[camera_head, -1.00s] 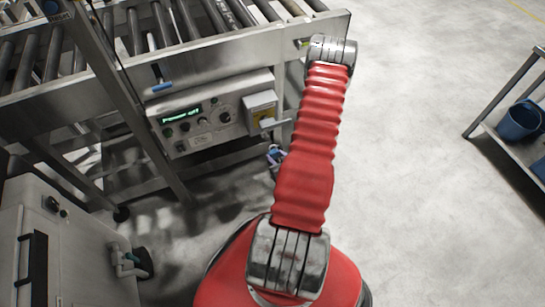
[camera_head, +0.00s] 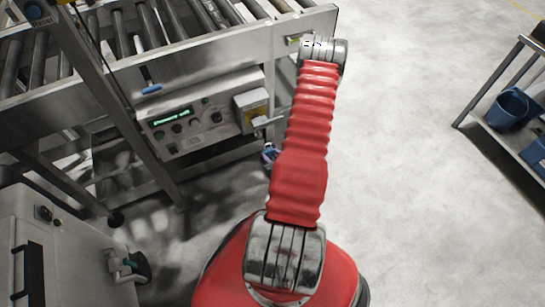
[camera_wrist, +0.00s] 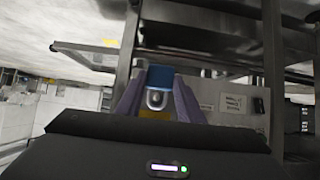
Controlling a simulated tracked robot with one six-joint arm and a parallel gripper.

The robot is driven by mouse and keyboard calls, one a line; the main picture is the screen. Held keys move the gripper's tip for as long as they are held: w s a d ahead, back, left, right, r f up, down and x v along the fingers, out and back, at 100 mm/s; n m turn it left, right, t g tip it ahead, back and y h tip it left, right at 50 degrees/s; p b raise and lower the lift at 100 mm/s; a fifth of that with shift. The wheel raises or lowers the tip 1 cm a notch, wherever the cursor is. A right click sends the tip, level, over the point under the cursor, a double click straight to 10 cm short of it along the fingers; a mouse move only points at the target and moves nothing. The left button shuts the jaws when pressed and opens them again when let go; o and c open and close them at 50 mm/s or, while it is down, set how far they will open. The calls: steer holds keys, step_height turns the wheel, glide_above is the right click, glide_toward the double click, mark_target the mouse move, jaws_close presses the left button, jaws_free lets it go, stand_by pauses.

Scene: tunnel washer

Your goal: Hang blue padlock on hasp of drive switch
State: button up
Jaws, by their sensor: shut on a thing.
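The blue padlock (camera_wrist: 160,78) is between the two purple fingers of my gripper (camera_wrist: 157,100) in the wrist view. Its metal shackle shows below the blue body, pointing toward the camera. In the head view my gripper (camera_head: 269,154) is a small purple and blue shape beside my red arm, mostly hidden by it. The drive switch (camera_head: 251,106), a grey box with a yellow plate, sits at the right end of the control panel. The gripper is below and to the right of it, apart in the picture. The hasp cannot be made out clearly.
The control panel (camera_head: 184,124) with a lit green display hangs under the roller conveyor (camera_head: 180,62). A grey cabinet (camera_head: 60,245) stands at lower left. A shelf (camera_head: 497,125) with blue buckets (camera_head: 507,108) is at right. The floor between is clear.

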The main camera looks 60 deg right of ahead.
steer(key=w+d+f, duration=0.1)
steer(key=w+d, duration=0.3)
steer(key=w, duration=0.3)
steer(key=shift+f, duration=0.2)
stand_by(1.3)
steer(key=shift+w+d, duration=0.1)
steer(key=shift+d, duration=0.05)
stand_by(0.5)
steer(key=o, duration=1.2)
steer(key=v, duration=1.3)
steer(key=shift+s+r, duration=0.1)
steer(key=shift+s, duration=0.25)
steer(key=shift+a, duration=0.2)
